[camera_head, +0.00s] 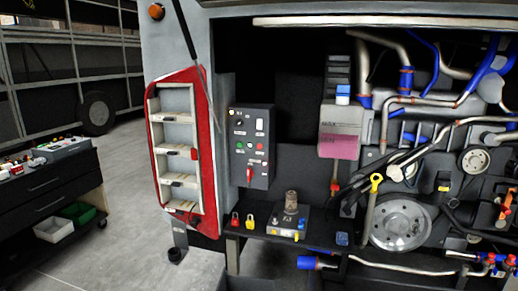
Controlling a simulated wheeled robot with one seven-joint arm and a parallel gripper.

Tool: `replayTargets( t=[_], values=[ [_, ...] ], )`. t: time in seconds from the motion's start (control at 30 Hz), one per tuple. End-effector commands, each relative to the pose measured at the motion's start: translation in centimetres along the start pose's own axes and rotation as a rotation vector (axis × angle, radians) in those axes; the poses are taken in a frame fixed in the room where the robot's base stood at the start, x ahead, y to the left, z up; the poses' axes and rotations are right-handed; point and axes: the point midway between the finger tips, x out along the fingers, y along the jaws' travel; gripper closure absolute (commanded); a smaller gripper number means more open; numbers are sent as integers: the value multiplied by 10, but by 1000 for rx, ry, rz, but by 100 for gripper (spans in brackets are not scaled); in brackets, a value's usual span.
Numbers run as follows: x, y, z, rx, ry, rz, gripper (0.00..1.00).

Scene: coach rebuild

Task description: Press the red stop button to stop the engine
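A dark control box (268,182) is mounted upright beside the engine bay, left of centre. A white rectangular switch (259,124) is at the upper right of the face. The engine (420,165) fills the right side. My gripper is not in view, and nothing covers the box's face.
An open red-edged panel (213,165) with pale shelves stands left of the box. Below the box, a ledge holds a red padlock (235,220), a yellow padlock (249,221) and a grey device (289,221). A dark tool cabinet (45,190) stands far left. The floor (125,225) between is clear.

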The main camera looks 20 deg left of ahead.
Motion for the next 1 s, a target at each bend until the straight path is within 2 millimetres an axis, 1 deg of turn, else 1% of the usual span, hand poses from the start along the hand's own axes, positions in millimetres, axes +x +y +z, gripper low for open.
replayTargets(
  t=[0.03, 0.23, 1.0],
  values=[
    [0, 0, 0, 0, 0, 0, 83],
    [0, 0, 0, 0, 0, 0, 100],
    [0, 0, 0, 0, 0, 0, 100]
  ],
)
